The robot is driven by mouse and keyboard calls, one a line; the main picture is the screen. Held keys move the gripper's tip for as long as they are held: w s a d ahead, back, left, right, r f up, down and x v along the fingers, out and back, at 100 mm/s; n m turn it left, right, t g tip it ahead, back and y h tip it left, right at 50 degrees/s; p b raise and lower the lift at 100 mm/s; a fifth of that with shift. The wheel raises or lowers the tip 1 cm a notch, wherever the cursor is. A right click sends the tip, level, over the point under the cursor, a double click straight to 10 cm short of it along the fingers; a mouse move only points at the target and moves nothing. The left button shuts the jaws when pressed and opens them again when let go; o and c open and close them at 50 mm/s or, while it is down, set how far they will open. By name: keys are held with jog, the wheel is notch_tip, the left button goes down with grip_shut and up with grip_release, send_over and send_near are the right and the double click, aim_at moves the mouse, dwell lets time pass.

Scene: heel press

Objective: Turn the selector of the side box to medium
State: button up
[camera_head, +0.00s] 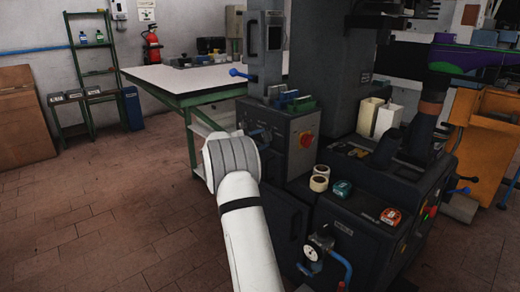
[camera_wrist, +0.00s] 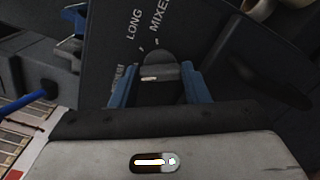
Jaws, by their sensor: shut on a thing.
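The side box shows its dark panel (camera_wrist: 215,45) in the wrist view, with the white words LONG and MIXED above the knob. A third word left of the knob is partly covered and I cannot read it. The selector (camera_wrist: 158,58) is a dark round knob with a pale mark near its lower edge. My gripper (camera_wrist: 158,82) has its two blue fingers on either side of the selector and is shut on it. I cannot tell for certain which word the selector points to. In the head view my arm hides the gripper and the selector.
In the head view a dark machine cabinet with a red button (camera_head: 306,140) stands right of my arm. Tape rolls (camera_head: 320,178) and small boxes lie on its lower top, with a gauge (camera_head: 312,252) in front. A white-topped table (camera_head: 190,78) stands behind. The floor at left is clear.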

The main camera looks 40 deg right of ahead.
jog(key=shift+f+m+b, duration=0.15)
jog(key=shift+m+b, duration=0.55)
jog(key=o, duration=1)
jog(key=a, duration=0.2)
jog(key=a+p, duration=0.1)
jog(key=a, duration=0.4)
jog(key=shift+s+a, duration=0.35)
jog(key=shift+a, duration=0.05)
jog(key=shift+r+p, duration=0.2)
jog(key=shift+p, duration=0.15)
